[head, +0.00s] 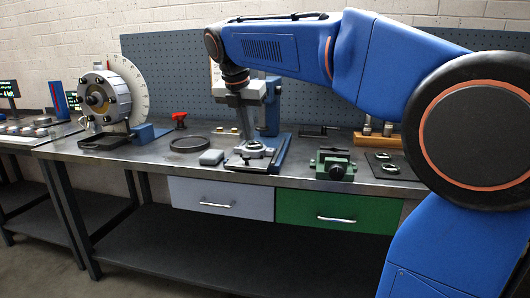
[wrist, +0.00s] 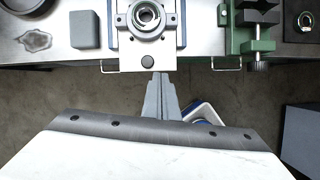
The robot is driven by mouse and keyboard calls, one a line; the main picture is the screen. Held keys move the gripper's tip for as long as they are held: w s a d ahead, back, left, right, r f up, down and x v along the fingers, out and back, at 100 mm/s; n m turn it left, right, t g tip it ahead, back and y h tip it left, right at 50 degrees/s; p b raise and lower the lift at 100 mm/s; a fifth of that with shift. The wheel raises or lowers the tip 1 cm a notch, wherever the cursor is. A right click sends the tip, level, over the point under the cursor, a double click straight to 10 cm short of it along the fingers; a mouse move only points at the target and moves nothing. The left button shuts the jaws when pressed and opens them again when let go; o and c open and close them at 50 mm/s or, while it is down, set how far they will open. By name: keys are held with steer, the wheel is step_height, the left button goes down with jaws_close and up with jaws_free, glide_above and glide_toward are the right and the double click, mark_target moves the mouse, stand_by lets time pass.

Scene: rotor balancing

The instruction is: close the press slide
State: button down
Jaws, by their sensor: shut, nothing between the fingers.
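The press slide (wrist: 124,61) is a pale plate pulled out toward the front, its front end reaching past the bench edge in the wrist view. In the head view the slide (head: 236,163) lies at the foot of the blue press column (head: 269,107). My gripper (wrist: 160,76) is shut and empty, its fingertips just in front of the slide's front edge; I cannot tell whether they touch. It also shows above the slide in the head view (head: 246,137).
A grey block (head: 211,157) and dark round tray (head: 189,144) lie left of the slide. A green vise (head: 335,164) stands to the right. The rotor stand (head: 105,98) is far left. Drawers (head: 222,198) sit below the bench; open floor (wrist: 60,95) lies in front.

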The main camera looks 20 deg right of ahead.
glide_toward(260, 160)
steer(key=f, duration=0.1)
steer(key=s+a+f, duration=0.1)
steer(key=f, duration=0.3)
steer(key=shift+s+a, duration=0.15)
steer(key=shift+s, duration=0.1)
steer(key=shift+w+d+f, duration=0.3)
steer(key=shift+w+d, duration=1.2)
steer(key=shift+w, duration=0.05)
steer(key=w+d, duration=0.3)
steer(key=w, duration=0.2)
steer(key=w+d, duration=0.2)
steer(key=shift+w+d, duration=0.3)
steer(key=shift+w, duration=0.05)
steer(key=shift+r, duration=0.15)
